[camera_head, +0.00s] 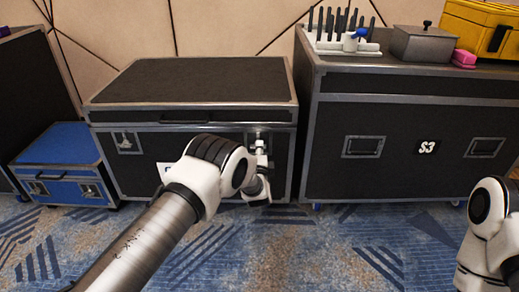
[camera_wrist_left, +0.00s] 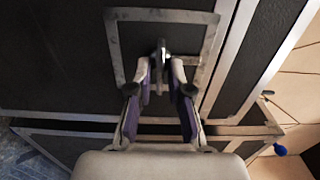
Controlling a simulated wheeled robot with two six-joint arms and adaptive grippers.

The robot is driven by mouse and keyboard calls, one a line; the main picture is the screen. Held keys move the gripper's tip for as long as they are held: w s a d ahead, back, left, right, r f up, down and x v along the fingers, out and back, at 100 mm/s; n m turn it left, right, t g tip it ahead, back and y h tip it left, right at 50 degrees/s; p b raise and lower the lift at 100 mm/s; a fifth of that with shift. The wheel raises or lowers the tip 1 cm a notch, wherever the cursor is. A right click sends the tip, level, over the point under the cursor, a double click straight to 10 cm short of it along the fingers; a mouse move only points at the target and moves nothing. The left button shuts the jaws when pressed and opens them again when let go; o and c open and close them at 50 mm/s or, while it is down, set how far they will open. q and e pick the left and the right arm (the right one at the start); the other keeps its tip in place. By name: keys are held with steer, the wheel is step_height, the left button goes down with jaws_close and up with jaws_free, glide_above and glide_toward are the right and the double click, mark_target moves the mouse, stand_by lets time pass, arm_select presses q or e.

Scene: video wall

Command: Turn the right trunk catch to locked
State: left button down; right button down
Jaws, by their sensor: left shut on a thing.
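The black trunk (camera_head: 190,80) with grey metal edges stands in the middle of the head view, its lid closed. Its left catch (camera_head: 125,141) shows on the front. The right catch sits near the front's right side, mostly hidden in the head view by my left gripper (camera_head: 259,165). In the left wrist view the right catch (camera_wrist_left: 164,46) is a small metal piece in a square recessed plate (camera_wrist_left: 117,50). My left gripper (camera_wrist_left: 166,68) is shut on it, one finger on each side. Whether it reads locked cannot be told. My right gripper is out of view.
A larger case marked S3 (camera_head: 390,110) stands close on the right, carrying a rack of dark rods (camera_head: 340,42), a grey box (camera_head: 423,44) and a yellow case (camera_head: 480,28). A small blue case (camera_head: 60,145) is on the left. Patterned carpet (camera_head: 330,240) lies in front.

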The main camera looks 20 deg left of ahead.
arm_select(q)
steer(key=shift+w+a+r, duration=0.1)
steer(key=shift+w+r, duration=0.1)
steer(key=shift+r, duration=0.25)
steer(key=c, duration=1.3)
jaws_free()
steer(key=shift+f, duration=0.2)
steer(key=shift+s+f, duration=0.1)
steer(key=shift+f, duration=0.15)
steer(key=v, duration=1.2)
